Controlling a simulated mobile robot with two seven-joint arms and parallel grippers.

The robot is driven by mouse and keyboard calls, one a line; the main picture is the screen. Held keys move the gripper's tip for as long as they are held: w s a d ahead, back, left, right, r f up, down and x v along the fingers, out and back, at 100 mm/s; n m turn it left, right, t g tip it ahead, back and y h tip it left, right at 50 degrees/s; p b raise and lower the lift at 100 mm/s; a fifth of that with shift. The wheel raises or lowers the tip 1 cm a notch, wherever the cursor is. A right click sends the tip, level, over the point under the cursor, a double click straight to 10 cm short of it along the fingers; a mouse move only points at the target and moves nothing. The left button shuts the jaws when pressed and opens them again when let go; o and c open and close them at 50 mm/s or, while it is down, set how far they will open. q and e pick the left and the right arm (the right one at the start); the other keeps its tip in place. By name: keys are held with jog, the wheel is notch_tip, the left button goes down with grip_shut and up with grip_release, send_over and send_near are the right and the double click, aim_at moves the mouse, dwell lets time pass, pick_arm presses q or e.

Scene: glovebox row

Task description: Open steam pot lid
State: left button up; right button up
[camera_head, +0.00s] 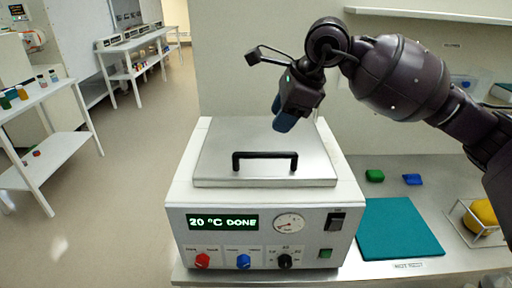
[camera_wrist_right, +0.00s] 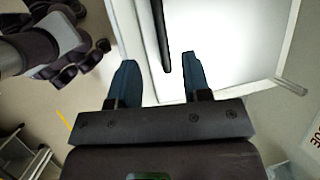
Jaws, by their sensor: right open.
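The steam pot (camera_head: 265,210) is a white box with a flat metal lid (camera_head: 220,150). The lid lies shut on top. A black bar handle (camera_head: 265,155) runs across it near the front edge. The display reads "20 °C DONE". My right gripper (camera_head: 284,122) is open and empty, above and behind the handle, pointing down. In the right wrist view, the handle (camera_wrist_right: 160,35) lies ahead of the gripper (camera_wrist_right: 158,62), lined up with the gap between its blue fingers. The fingers look apart from the handle. My left gripper is out of view.
A teal mat (camera_head: 398,228) lies right of the pot on the bench. Behind it are a green block (camera_head: 374,176) and a blue block (camera_head: 412,180). A wire basket (camera_head: 470,226) with a yellow object stands at far right. White shelves (camera_head: 45,115) stand at left.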

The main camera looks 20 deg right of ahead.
aim_at(260, 153)
jog(key=x, duration=1.1)
jog(key=shift+s+p, duration=0.15)
jog(key=shift+p, duration=0.15)
jog(key=shift+c, duration=0.2)
grip_shut()
